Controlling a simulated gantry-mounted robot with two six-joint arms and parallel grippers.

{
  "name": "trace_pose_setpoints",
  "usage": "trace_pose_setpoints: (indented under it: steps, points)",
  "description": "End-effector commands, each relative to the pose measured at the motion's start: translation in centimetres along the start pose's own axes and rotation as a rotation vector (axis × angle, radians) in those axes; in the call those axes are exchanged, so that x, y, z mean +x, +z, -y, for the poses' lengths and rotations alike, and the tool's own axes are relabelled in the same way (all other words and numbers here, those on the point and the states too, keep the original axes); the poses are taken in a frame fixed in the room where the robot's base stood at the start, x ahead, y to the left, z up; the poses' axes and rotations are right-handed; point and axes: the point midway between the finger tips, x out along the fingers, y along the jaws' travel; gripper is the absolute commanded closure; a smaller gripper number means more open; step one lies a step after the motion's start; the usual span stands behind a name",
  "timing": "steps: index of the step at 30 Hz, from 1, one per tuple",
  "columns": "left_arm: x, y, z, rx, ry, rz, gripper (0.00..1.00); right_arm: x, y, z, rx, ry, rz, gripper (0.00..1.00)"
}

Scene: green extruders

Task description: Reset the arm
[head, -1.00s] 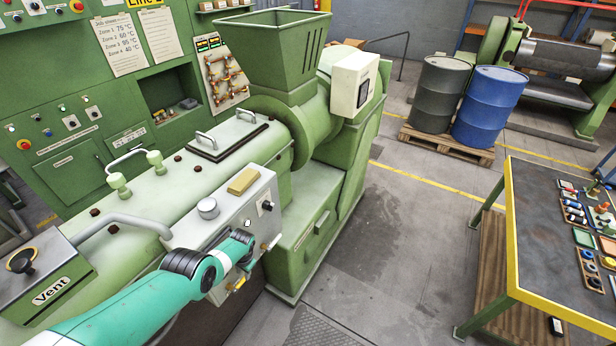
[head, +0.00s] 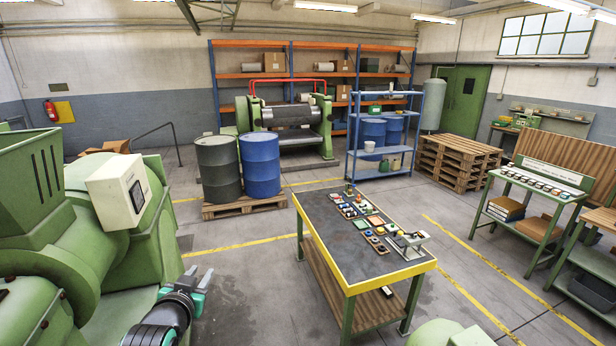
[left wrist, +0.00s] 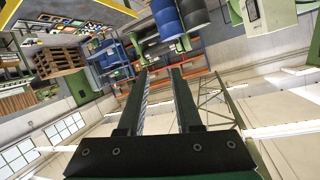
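My left gripper (head: 195,284) shows at the lower left of the head view, beside the green extruder (head: 95,270) and over the floor. Its two fingers are apart, with nothing between them. In the left wrist view both fingers (left wrist: 161,72) reach out in parallel with a clear gap. That view is tilted, with shelves and the ceiling beyond the fingertips. My right gripper does not show in either view.
A workbench (head: 350,258) with a yellow edge and small parts stands right of the left gripper. A blue drum (head: 260,165) and a dark drum (head: 218,168) stand on a pallet behind. Open floor lies between extruder and bench.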

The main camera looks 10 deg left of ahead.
Motion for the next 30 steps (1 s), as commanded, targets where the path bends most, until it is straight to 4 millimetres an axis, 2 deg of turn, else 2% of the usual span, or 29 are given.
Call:
trace_pose_setpoints:
  steps: [1, 3, 5, 6, 8, 9, 11, 12, 15, 16, 18, 20, 22, 26, 29, 30]
  points:
    - [-1.9, -4.0, -1.0, -0.013, 0.012, -0.102, 0.67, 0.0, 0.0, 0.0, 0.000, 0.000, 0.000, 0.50]
    - [-5.2, -9.3, -2.1, -0.038, 0.031, -0.245, 0.67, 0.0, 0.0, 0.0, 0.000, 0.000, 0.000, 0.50]
    - [-8.6, -13.4, -2.7, -0.063, 0.047, -0.368, 0.67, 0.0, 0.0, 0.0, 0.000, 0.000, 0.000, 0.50]
    - [-11.2, -15.9, -3.0, -0.082, 0.058, -0.450, 0.67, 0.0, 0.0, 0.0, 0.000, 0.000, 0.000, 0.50]
    - [-15.4, -19.2, -3.2, -0.113, 0.075, -0.575, 0.67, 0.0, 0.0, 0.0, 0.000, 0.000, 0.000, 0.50]
    - [-18.4, -21.2, -3.1, -0.133, 0.085, -0.658, 0.67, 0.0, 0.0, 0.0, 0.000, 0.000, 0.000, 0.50]
    - [-23.1, -23.5, -2.7, -0.167, 0.098, -0.783, 0.67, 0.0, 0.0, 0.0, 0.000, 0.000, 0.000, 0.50]
    - [-26.1, -24.7, -2.2, -0.190, 0.105, -0.861, 0.67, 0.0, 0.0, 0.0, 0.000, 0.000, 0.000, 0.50]
    - [-32.8, -26.3, -0.5, -0.235, 0.110, -1.029, 0.67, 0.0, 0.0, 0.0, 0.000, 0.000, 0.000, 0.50]
    - [-34.4, -26.5, -0.2, -0.246, 0.113, -1.068, 0.67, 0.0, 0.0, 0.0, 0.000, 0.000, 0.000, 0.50]
    - [-37.3, -26.7, 0.5, -0.266, 0.119, -1.139, 0.67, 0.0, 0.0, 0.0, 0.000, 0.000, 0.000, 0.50]
    - [-38.9, -26.7, 0.8, -0.279, 0.126, -1.177, 0.67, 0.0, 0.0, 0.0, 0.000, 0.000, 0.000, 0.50]
    - [-39.6, -26.8, 0.8, -0.298, 0.145, -1.196, 0.67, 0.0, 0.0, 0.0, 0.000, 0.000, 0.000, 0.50]
    - [-39.3, -26.4, 0.7, -0.310, 0.152, -1.192, 0.67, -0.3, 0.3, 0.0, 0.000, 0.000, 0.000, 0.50]
    - [-38.6, -24.7, 0.2, -0.309, 0.151, -1.191, 0.67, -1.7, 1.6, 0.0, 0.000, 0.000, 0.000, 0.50]
    - [-38.2, -23.6, -0.1, -0.309, 0.151, -1.191, 0.67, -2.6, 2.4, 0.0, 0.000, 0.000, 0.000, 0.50]
